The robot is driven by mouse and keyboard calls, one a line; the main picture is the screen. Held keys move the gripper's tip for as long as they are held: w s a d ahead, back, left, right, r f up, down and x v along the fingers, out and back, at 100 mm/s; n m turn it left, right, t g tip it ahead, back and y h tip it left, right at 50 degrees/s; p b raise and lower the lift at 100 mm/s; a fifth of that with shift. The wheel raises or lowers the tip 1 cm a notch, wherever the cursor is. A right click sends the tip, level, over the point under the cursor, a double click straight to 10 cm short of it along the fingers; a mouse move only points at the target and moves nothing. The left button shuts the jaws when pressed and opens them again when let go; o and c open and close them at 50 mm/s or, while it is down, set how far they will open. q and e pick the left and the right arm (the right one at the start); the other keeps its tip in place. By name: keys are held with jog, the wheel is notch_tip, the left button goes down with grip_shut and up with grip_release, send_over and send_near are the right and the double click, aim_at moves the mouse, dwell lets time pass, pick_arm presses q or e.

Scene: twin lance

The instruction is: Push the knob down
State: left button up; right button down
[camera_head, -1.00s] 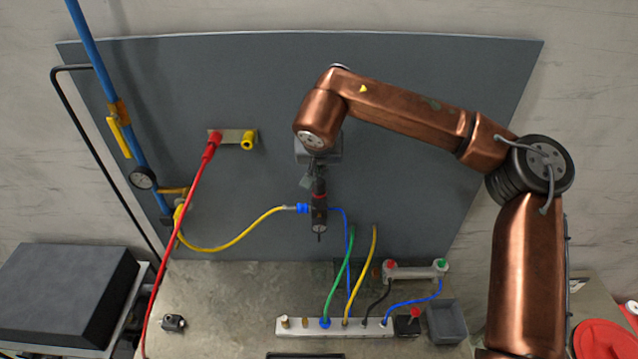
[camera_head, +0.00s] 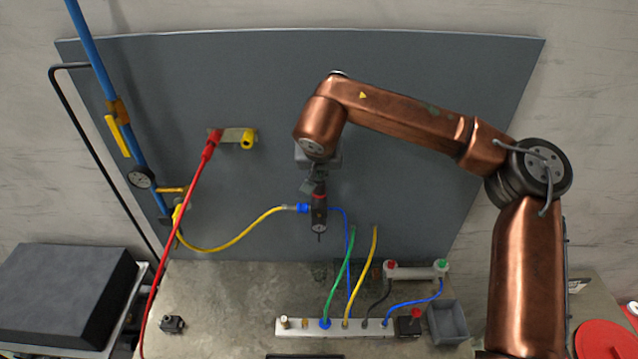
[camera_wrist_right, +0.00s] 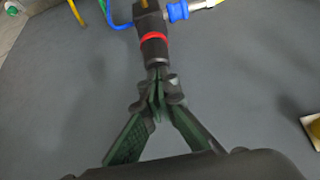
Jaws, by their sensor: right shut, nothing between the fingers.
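A black upright regulator-like fitting (camera_head: 319,215) hangs in front of the grey panel, with a blue hose connector on its side. Its black knob (camera_wrist_right: 153,52) with a red ring shows at the top centre of the right wrist view. My right gripper (camera_wrist_right: 158,92) is shut and empty, fingertips together at the knob's end. They look in contact or very close; I cannot tell which. In the head view my right gripper (camera_head: 308,184) is small and partly hidden under my wrist, just above the knob. My left gripper is not in view.
A yellow hose (camera_head: 235,243) runs left from the fitting to a blue pipe (camera_head: 97,65) with a gauge. A red cable (camera_head: 180,235) hangs at left. Below stands a white manifold strip (camera_head: 300,328) with several hoses. A grey bin (camera_head: 447,322) stands at right.

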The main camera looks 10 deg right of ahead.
notch_tip(320, 180, up, 6)
jog(key=p, duration=0.5)
jog(key=shift+f, duration=0.1)
dwell(0.5)
